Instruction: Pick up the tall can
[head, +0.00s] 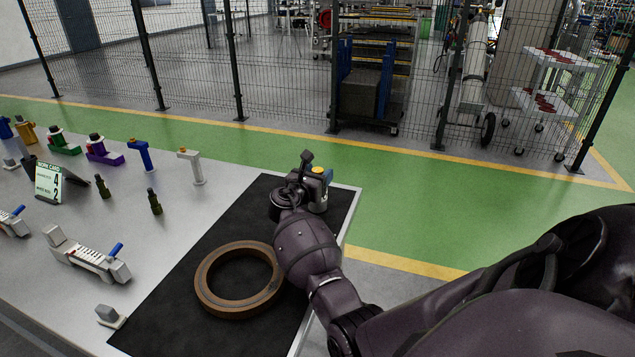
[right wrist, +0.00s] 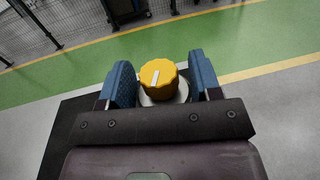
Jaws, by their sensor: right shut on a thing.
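The tall can (head: 318,170) has a yellow cap and a pale body, and is near the far right corner of the black mat (head: 190,305). In the right wrist view its ridged yellow cap (right wrist: 159,77), with a white mark on top, shows between two blue finger pads. My right gripper (head: 318,183) is shut on the can, which looks upright. The gripper and wrist hide much of the can's body, and I cannot tell whether its base touches the mat. My left gripper is not in view.
A brown ring (head: 207,296) lies on the mat next to my right forearm. Several coloured fixtures, two dark green bottles and a sign (head: 48,183) stand on the grey table to the left. Green floor and a mesh fence (head: 270,70) lie beyond.

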